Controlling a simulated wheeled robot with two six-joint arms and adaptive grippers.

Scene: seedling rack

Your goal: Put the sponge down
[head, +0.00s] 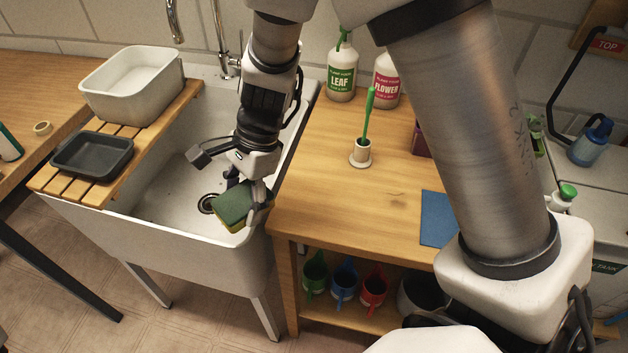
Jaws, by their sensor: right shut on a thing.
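The sponge (234,206), green on its broad face with a yellow edge, is held tilted in my right gripper (246,196). My right gripper is shut on it and points down over the front right part of the white sink (178,232). The sponge shows in front of the basin, near the sink's front right corner. I cannot tell its exact height above the rim. The fingers are partly hidden by the sponge and wrist. My left gripper is out of view.
A slatted wooden board (190,96) across the sink bears a white tub (130,90) and a dark tray (92,157). Right of the sink, a wooden bench (325,215) holds a green brush in a white holder (360,153), two bottles and a blue cloth (438,220). Its front left is clear.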

